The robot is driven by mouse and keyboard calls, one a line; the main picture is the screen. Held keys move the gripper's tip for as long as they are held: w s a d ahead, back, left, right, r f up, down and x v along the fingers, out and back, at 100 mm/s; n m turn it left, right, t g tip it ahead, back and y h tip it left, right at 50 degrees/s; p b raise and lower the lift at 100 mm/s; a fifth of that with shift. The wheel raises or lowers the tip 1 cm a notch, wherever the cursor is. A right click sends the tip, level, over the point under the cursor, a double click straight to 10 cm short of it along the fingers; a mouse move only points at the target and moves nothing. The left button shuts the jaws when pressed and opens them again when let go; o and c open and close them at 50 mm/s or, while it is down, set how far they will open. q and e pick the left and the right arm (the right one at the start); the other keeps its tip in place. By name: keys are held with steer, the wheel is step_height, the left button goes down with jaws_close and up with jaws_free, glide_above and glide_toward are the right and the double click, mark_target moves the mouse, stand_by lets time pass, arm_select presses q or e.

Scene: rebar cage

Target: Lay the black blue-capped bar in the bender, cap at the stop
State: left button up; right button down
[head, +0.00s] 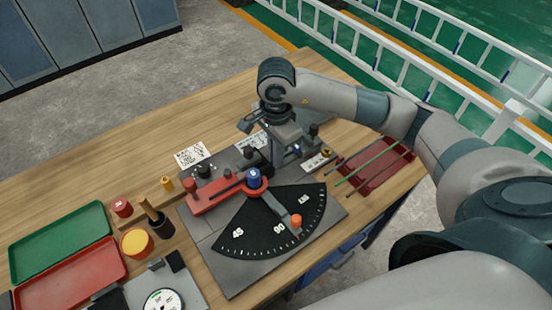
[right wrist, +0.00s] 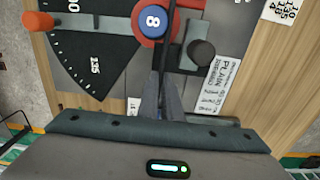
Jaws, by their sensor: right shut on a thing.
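The bender is a grey plate (head: 225,275) with a black angle dial (head: 262,232). It has a blue centre knob (head: 253,176), a red clamp piece (head: 215,196) and a lever with an orange knob (head: 296,220). My right gripper (right wrist: 162,100) is over the back of the bender, shut on a thin dark bar (right wrist: 164,68). In the right wrist view the bar runs from the fingers up past the blue knob's side. I cannot see its blue cap, nor tell whether it touches the bender. My left gripper is not in view.
A dark red mat (head: 378,175) with several bars, one green (head: 368,166), lies right of the bender. Paper labels (head: 191,154) lie behind the bender. The back-left table is bare.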

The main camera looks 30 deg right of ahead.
steer(key=shift+w+a+r+b, duration=0.1)
steer(key=shift+w+a+b, duration=0.1)
steer(key=shift+b, duration=0.1)
stand_by(0.4)
steer(key=shift+r, duration=0.1)
steer(key=shift+a+r+p, duration=0.1)
steer(key=shift+r+p, duration=0.45)
steer(key=shift+r, duration=0.8)
steer(key=shift+r+p, duration=0.8)
steer(key=shift+r, duration=1.5)
steer(key=shift+r, duration=0.1)
